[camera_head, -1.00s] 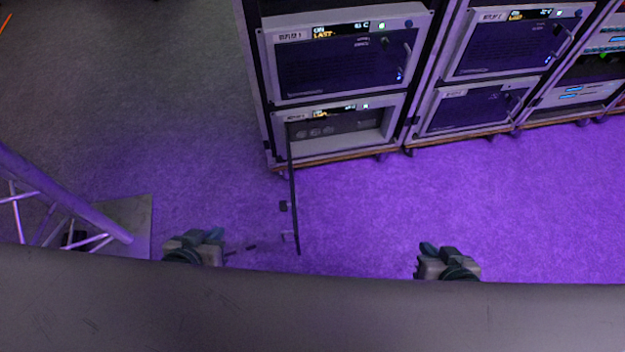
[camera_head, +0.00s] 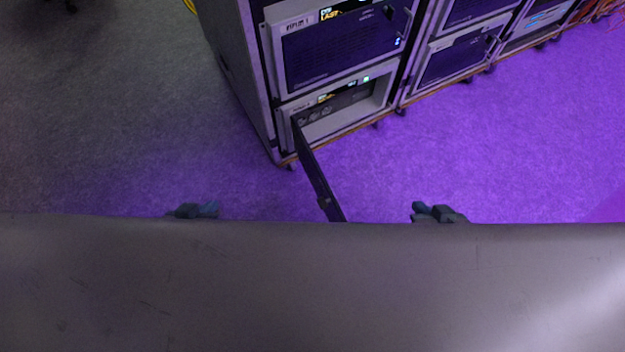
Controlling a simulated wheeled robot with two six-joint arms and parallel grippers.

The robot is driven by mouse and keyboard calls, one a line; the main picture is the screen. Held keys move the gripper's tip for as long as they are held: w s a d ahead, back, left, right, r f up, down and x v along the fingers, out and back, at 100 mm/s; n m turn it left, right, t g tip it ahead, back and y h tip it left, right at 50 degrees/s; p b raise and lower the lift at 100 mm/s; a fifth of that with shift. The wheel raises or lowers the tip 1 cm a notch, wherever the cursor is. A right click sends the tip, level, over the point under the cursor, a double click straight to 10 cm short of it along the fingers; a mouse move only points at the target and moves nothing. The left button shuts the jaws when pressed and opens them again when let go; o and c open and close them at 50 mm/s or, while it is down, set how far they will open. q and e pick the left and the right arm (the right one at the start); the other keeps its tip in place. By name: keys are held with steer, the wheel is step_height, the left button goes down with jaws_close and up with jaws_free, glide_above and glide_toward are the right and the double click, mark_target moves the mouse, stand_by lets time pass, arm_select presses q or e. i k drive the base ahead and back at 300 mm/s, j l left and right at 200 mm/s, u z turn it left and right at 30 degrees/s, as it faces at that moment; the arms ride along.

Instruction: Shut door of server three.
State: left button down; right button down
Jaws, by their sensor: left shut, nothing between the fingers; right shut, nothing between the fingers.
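A server unit (camera_head: 343,112) sits low in the nearest rack, with its front uncovered and its inside showing. Its dark door (camera_head: 318,178) stands wide open, hinged at the unit's left side and pointing out toward me. The door's near end is hidden behind my own body. The label on this unit is too small to read. My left gripper (camera_head: 197,210) is shut and empty, left of the door and apart from it. My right gripper (camera_head: 438,212) is shut and empty, right of the door and apart from it. Both grippers are partly hidden by my body.
Above the open unit is another server with a closed door (camera_head: 345,52). More racks (camera_head: 460,62) stand in a row to the right, on casters. The purple-lit floor (camera_head: 480,140) in front of the racks is clear. The floor left of the rack is also clear.

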mark_target(322, 186)
steer(key=k+j+u, duration=0.15)
steer(key=k, duration=0.45)
steer(key=k+j+u, duration=0.2)
steer(key=k, duration=0.4)
